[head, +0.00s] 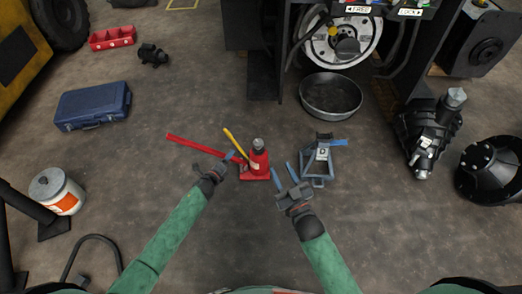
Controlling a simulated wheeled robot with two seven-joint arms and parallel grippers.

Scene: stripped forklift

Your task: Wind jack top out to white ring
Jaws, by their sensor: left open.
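The red bottle jack (259,162) stands upright on the floor, in the middle of the head view. Its grey top (258,145) points up; a white ring on it is too small to make out. My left gripper (233,164) is open, low and just left of the jack; one blue finger shows clearly. I cannot tell whether it touches the jack. My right gripper (282,173) has its two blue fingers spread apart, with nothing seen between them. It is to the right of and nearer than the jack.
A yellow bar (235,143) and a red bar (192,145) are left of the jack. A grey-blue stand (319,160) is close on the right. A black pan (331,95) lies beneath the forklift's hub (342,45). A blue case (93,106) is far left. Floor between is clear.

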